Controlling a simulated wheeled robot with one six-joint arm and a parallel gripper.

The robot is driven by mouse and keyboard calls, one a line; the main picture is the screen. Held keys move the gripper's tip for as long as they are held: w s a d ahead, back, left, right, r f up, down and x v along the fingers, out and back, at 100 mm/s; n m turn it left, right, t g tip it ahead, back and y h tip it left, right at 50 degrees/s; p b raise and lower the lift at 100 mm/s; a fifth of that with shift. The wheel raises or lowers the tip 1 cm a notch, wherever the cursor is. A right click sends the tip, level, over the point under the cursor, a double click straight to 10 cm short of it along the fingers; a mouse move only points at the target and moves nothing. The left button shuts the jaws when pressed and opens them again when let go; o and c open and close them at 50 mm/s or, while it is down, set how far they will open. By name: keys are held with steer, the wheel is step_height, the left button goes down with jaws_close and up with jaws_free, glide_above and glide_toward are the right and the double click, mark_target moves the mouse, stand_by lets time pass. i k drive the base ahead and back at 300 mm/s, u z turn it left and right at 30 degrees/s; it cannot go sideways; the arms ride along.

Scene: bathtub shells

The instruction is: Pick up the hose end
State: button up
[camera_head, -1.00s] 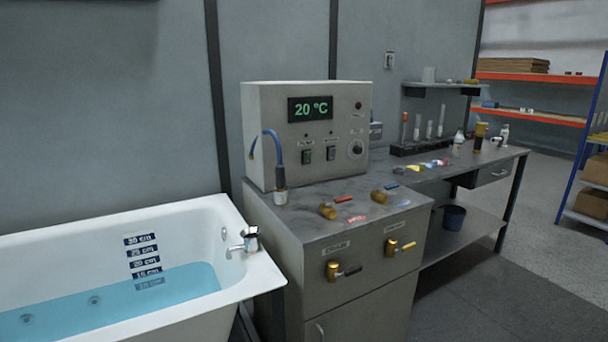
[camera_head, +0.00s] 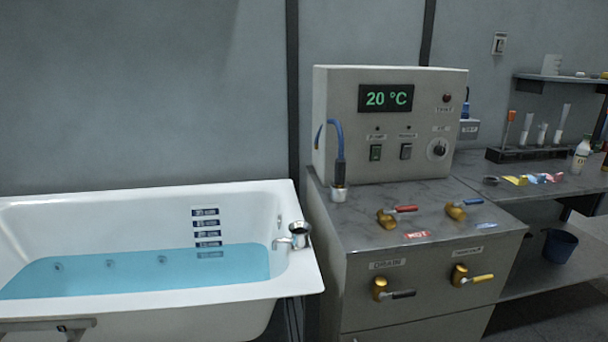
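A blue hose (camera_head: 336,134) curves out of the left front of the grey control box and bends down. Its dark end piece (camera_head: 340,172) points downward into a small silver cup-like fitting (camera_head: 339,193) on the cabinet top. Whether the end sits inside the fitting or just on it, I cannot tell.
A white bathtub (camera_head: 290,200) with blue water stands at the left, a silver tap (camera_head: 294,236) on its rim. The control box (camera_head: 345,90) reads 20 °C. Valves with red (camera_head: 403,209) and blue handles stand on the cabinet top (camera_head: 365,235). A bench with tubes is at right.

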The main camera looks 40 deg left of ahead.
mark_target(340, 162)
steer(key=u, duration=0.85)
steer(key=i, duration=0.7)
steer(key=u, duration=0.75)
